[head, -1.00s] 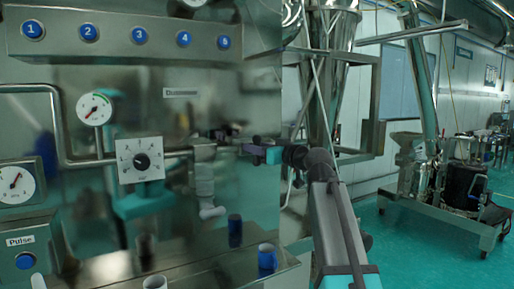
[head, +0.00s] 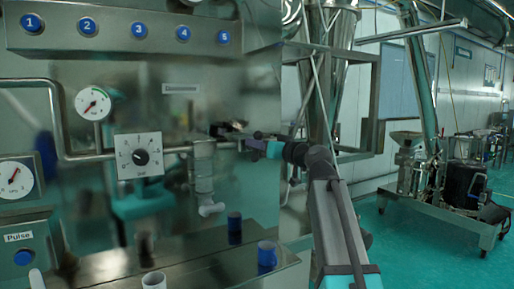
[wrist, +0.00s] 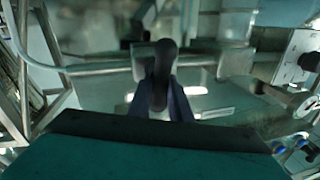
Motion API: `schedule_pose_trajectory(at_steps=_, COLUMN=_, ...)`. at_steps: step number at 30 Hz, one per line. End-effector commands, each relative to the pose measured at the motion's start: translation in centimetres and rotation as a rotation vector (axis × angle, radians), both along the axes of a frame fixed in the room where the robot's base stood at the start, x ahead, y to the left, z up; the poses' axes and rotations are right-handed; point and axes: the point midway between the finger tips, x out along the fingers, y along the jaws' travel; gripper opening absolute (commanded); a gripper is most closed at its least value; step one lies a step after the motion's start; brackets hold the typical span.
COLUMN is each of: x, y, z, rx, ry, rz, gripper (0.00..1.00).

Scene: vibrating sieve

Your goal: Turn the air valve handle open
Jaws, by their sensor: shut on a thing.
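My gripper (head: 248,144) is at the right end of the horizontal pipe on the steel panel. In the wrist view, its two blue-violet fingers (wrist: 165,102) are closed around a dark, rounded, elongated piece, which I take to be the air valve handle (wrist: 163,65). The fingers hide the lower part of this handle. A metal pipe (wrist: 105,68) runs close behind it. In the head view the handle is too small and too covered by the gripper to make out its angle.
A grey filter unit (head: 204,180) hangs from the pipe left of my gripper. Left of it are a square dial (head: 126,169) and a round gauge (head: 93,103). Blue cups (head: 267,253) stand on the ledge below. Steel framework (head: 372,100) rises at the right.

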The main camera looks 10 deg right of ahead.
Motion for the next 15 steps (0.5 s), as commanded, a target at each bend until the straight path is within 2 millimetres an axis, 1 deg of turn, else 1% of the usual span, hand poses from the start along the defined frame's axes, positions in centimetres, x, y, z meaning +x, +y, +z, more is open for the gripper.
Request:
schedule_pose_trajectory(at_steps=1, x=0.04, y=-0.1, z=-0.24, rx=0.032, ry=0.008, rz=-0.001, gripper=0.0)
schedule_pose_trajectory(at_steps=15, x=0.15, y=-0.47, z=-0.37, rx=0.436, ry=0.139, rz=-0.001, gripper=0.0)
